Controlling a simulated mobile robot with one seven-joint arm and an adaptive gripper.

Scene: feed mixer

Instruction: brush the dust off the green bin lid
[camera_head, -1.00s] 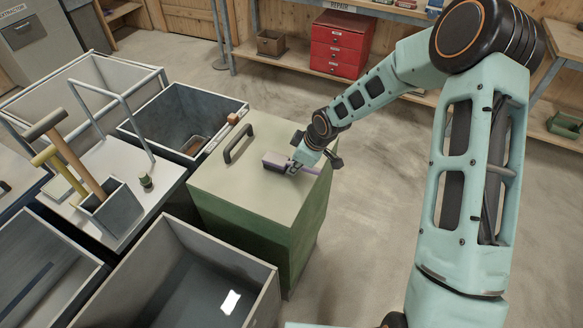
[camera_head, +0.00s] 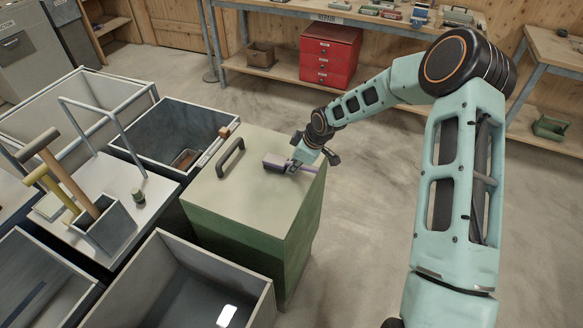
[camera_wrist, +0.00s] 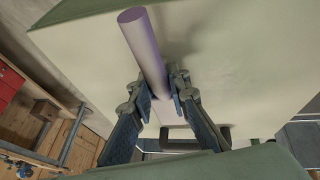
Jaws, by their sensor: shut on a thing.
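The green bin (camera_head: 245,230) stands in the middle of the head view, with a pale dusty-looking lid (camera_head: 215,195) and a dark handle (camera_head: 231,157) near its left side. My gripper (camera_head: 296,167) is over the lid's right part. It is shut on the purple handle of a brush (camera_head: 275,161), whose block lies at or just above the lid. In the wrist view my gripper (camera_wrist: 163,95) closes around the purple brush handle (camera_wrist: 145,50), with the pale lid (camera_wrist: 235,60) beyond. The bristles are hidden, and I cannot tell whether they touch the lid.
An open dark bin (camera_head: 170,120) stands behind left. A grey open bin (camera_head: 165,245) is in front. A small box with mallets (camera_head: 105,230) stands on a neighbouring surface at left. A red drawer cabinet (camera_head: 330,55) sits on the back shelf. Floor at right is free.

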